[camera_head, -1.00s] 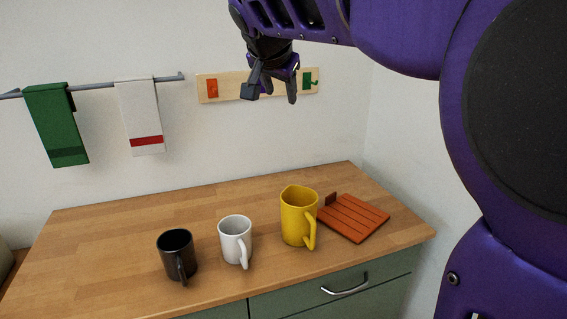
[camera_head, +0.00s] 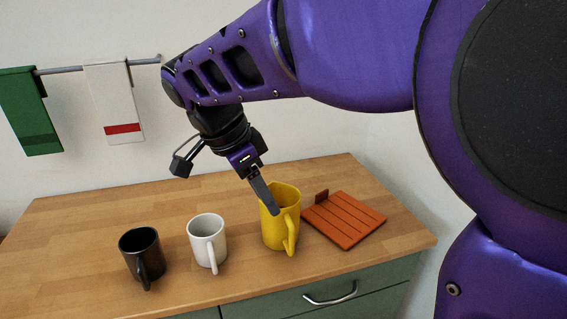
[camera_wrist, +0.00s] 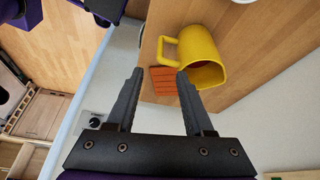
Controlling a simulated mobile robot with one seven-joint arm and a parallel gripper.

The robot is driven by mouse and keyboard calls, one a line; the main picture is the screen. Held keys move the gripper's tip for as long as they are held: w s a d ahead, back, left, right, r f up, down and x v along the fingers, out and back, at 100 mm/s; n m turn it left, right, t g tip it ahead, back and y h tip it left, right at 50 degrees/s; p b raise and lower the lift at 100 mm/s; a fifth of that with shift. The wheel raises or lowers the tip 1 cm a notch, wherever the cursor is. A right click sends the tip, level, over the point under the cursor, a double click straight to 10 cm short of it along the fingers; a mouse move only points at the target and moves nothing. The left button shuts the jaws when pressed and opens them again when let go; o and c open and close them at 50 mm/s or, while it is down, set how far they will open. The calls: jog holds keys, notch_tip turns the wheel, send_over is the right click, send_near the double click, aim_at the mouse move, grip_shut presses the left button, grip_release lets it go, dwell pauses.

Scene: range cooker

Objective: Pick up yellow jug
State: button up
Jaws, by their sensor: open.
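The yellow jug (camera_head: 272,234) stands upright on the wooden counter, between the white mug and the orange slatted board, its handle facing the front. My gripper (camera_head: 264,194) is above the counter, pointing down, with a finger overlapping the jug's upper left rim in the head view.
A white mug (camera_head: 206,243) and a black mug (camera_head: 139,257) stand left of the jug. The orange slatted board (camera_head: 346,222) lies close on its right. Towels hang on a rail (camera_head: 60,70) at the wall. The counter's back left is clear.

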aim_at(292, 252)
jog(key=b+x, duration=0.2)
jog(key=x, duration=1.3)
jog(key=shift+w+d+f, duration=0.1)
jog(key=shift+f, duration=0.15)
grip_shut()
jog(key=shift+r, duration=0.1)
dwell(0.7)
